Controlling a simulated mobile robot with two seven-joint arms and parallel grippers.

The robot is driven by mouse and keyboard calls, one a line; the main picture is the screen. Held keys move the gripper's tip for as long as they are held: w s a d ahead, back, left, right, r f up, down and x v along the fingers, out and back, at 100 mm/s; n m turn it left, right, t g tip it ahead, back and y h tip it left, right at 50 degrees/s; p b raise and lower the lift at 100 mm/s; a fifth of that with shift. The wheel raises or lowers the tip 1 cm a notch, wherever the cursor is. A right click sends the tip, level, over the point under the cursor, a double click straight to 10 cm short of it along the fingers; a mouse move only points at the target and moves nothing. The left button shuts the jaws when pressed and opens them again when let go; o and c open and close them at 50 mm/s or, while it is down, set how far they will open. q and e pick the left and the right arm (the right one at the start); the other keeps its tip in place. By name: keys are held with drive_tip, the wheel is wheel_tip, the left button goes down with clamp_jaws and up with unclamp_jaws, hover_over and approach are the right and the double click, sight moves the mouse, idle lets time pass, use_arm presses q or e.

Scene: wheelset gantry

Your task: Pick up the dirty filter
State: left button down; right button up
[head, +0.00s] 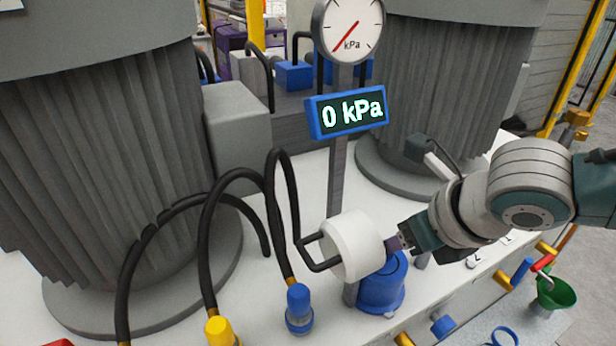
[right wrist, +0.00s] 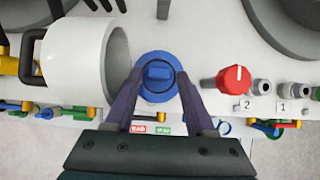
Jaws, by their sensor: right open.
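My right gripper (head: 394,243) comes in from the right, just above a blue round housing (head: 381,288) on the white deck. In the right wrist view the gripper (right wrist: 160,76) is open, its fingers on either side of the housing's round blue top with a raised bar (right wrist: 158,74). I cannot tell whether they touch it. A white hollow cylinder with a black handle (head: 352,246) is beside the fingers, and it shows left of them in the right wrist view (right wrist: 75,62). No part is clearly recognisable as the dirty filter. My left gripper is not in view.
A gauge (head: 348,28) and a "0 kPa" display (head: 347,112) stand on a post behind. Black hoses (head: 205,240) arch at the left. A red knob (right wrist: 233,79) is right of the housing. A green funnel (head: 556,292) is at the deck's right edge.

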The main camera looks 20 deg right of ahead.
drive_tip(key=shift+b+x, duration=0.3)
drive_tip(key=shift+x, duration=1.05)
drive_tip(key=shift+w+r, duration=0.1)
drive_tip(key=shift+c, duration=0.2)
clamp_jaws()
